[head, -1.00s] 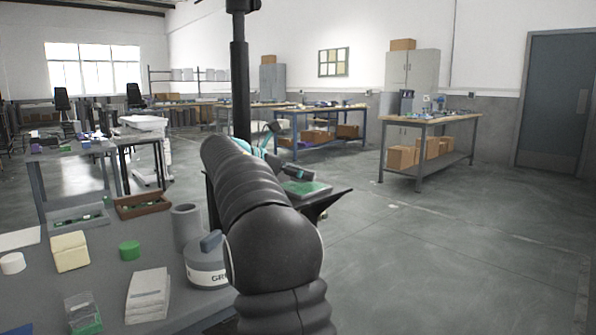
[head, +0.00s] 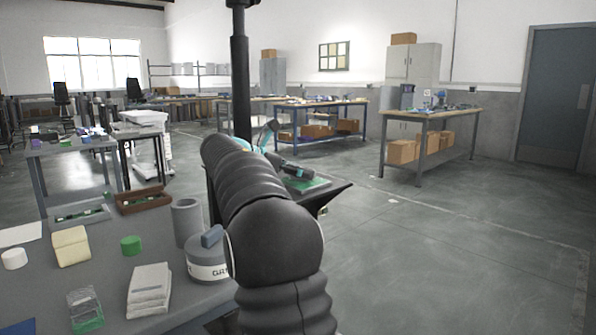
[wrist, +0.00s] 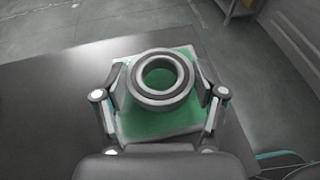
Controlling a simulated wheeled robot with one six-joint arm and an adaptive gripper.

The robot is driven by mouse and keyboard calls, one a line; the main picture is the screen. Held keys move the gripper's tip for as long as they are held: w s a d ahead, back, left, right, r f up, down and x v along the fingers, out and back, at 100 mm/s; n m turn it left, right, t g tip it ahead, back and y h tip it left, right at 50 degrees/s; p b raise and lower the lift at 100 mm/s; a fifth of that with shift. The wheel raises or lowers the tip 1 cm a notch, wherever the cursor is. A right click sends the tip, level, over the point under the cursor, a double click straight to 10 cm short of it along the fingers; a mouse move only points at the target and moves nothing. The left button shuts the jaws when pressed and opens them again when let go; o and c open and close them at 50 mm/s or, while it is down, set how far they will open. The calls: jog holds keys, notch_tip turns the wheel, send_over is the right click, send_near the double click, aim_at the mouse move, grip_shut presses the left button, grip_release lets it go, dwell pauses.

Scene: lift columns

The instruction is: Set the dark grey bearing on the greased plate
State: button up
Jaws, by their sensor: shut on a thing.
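My gripper (wrist: 160,92) is shut on the dark grey bearing (wrist: 161,98), a thick ring with a light inner race, in the wrist view. The ring lies flat between the two fingers. Below it is the greased plate (wrist: 140,126), a square with a green face and a pale edge, lying on a dark table. Green shows through the ring's bore. I cannot tell whether the ring touches the plate. In the head view the green plate (head: 306,184) shows on a small dark stand past my arm, which hides part of it. The bearing cannot be made out there.
The near grey bench (head: 110,262) holds a grey cylinder (head: 187,222), a labelled grease tin (head: 207,264), a green cap (head: 131,245), folded cloths (head: 149,290) and trays. Open floor lies to the right. A wooden-topped bench (head: 430,117) stands farther back.

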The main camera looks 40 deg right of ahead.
jog(key=shift+f, duration=0.4)
jog(key=o, duration=1.5)
jog(key=shift+r, duration=1)
jog(key=shift+r, duration=2.45)
jog(key=shift+s+a, duration=0.1)
